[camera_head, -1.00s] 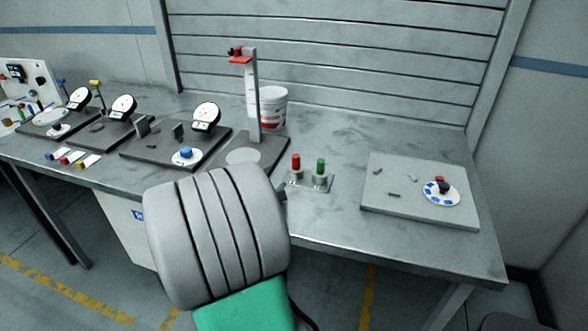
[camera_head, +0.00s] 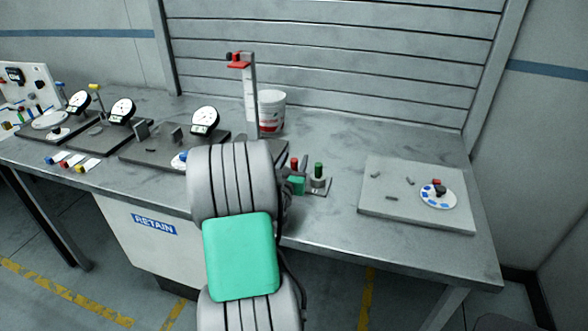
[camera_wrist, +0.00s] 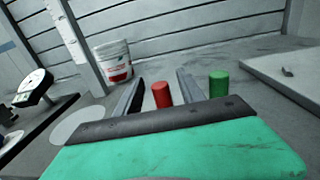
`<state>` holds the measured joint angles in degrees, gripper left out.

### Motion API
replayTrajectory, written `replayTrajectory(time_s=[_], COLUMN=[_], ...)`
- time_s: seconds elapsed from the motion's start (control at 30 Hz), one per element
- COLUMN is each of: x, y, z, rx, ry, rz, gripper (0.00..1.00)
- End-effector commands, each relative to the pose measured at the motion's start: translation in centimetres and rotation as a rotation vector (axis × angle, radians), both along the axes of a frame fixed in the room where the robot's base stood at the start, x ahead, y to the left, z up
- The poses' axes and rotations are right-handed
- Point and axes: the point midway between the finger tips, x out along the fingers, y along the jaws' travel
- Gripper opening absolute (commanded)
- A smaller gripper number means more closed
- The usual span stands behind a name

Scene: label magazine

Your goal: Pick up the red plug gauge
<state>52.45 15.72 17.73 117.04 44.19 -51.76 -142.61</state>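The red plug gauge (camera_head: 294,163) stands upright in a small metal block on the workbench, its lower part hidden behind my gripper in the head view. A green plug gauge (camera_head: 318,170) stands just to its right in the same block. My gripper (camera_wrist: 160,78) is open in the wrist view. The red plug gauge (camera_wrist: 162,95) appears between its two fingers, with a gap on each side. I cannot tell how far along the fingers it is. The green plug gauge (camera_wrist: 218,85) is outside the right finger.
A white bucket (camera_head: 271,112) and an upright stand with a red arm (camera_head: 250,95) are behind. A grey plate (camera_head: 380,212) with small dark parts and a white disc (camera_head: 438,197) lies to the right. Dial gauges (camera_head: 205,120) on dark plates are left.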

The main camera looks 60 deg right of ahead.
Motion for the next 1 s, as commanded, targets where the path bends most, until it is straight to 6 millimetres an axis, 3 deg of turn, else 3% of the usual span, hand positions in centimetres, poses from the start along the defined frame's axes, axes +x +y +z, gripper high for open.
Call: replayTrajectory(time_s=[0.53,1.0], x=[0.02,0.02], y=[0.05,0.05], z=[0.0,0.05], rx=[0.0,0.0], ry=[-0.001,-0.002], rz=[0.0,0.0], gripper=[0.01,0.0])
